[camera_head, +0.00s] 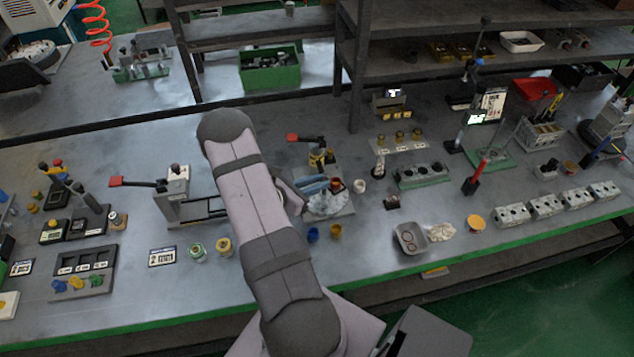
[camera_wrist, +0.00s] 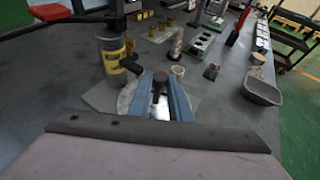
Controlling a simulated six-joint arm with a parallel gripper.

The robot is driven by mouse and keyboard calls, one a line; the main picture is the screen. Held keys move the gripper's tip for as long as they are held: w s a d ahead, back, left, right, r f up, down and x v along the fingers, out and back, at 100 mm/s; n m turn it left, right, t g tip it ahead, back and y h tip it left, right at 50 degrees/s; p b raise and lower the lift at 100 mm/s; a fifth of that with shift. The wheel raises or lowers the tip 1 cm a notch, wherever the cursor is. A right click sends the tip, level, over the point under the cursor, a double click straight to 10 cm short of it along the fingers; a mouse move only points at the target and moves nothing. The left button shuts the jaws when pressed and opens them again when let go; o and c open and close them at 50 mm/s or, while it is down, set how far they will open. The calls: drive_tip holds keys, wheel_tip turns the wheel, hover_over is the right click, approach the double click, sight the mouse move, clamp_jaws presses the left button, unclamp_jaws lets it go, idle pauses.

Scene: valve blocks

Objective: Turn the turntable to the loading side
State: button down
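The turntable (camera_head: 330,207) is a pale round disc on a grey plate, right of my arm in the head view. In the wrist view, parts of its disc (camera_wrist: 126,99) show on both sides of my fingers. My gripper (camera_head: 314,187) has two blue fingers low over the disc. In the wrist view, my gripper (camera_wrist: 161,88) has its fingers apart, with a dark upright handle (camera_wrist: 159,84) between them. Whether either finger touches the handle is unclear. My arm and gripper hide part of the disc. A small orange-red part (camera_head: 337,184) shows at its far side.
A yellow-labelled post (camera_wrist: 113,58) with a red-tipped lever (camera_head: 295,137) stands close behind the turntable. A white cup (camera_head: 359,186) is to its right; blue (camera_head: 313,234) and yellow (camera_head: 335,231) pieces lie in front. A grey tray (camera_head: 410,238) stands farther right.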

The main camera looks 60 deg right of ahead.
drive_tip(key=shift+w+f+m+g+b, duration=0.1)
drive_tip(key=shift+w+m+g+b, duration=0.1)
drive_tip(key=shift+m+g+b, duration=0.45)
drive_tip(key=shift+w+d+m+g+y+b, duration=0.15)
drive_tip(key=shift+m+g+y+b, duration=0.2)
drive_tip(key=shift+b, duration=0.4)
drive_tip(key=m+g+y+b, duration=0.1)
drive_tip(key=b, duration=0.1)
drive_tip(key=m+g+y+b, duration=0.1)
drive_tip(key=m+g+b, duration=0.1)
drive_tip(key=b, duration=0.1)
drive_tip(key=shift+w+d+f+m+g+y+b, duration=0.15)
drive_tip(key=shift+w+d+m+g+y+b, duration=0.05)
drive_tip(key=shift+w+m+g+y+b, duration=0.15)
drive_tip(key=m+y+b, duration=0.1)
drive_tip(key=m+g+y+b, duration=0.1)
drive_tip(key=b, duration=0.1)
drive_tip(key=m+g+y+b, duration=0.1)
drive_tip(key=b, duration=0.1)
drive_tip(key=shift+w+d, duration=0.25)
drive_tip(key=shift+d, duration=0.1)
drive_tip(key=shift+m+g+y+b, duration=0.25)
drive_tip(key=shift+m+y+b, duration=0.2)
drive_tip(key=shift+b, duration=0.3)
drive_tip(key=shift+d+r+m+g+y+b, duration=0.15)
drive_tip(key=shift+r+m+g+y+b, duration=0.15)
drive_tip(key=shift+m+y+b, duration=0.25)
drive_tip(key=c, duration=1.6)
unclamp_jaws()
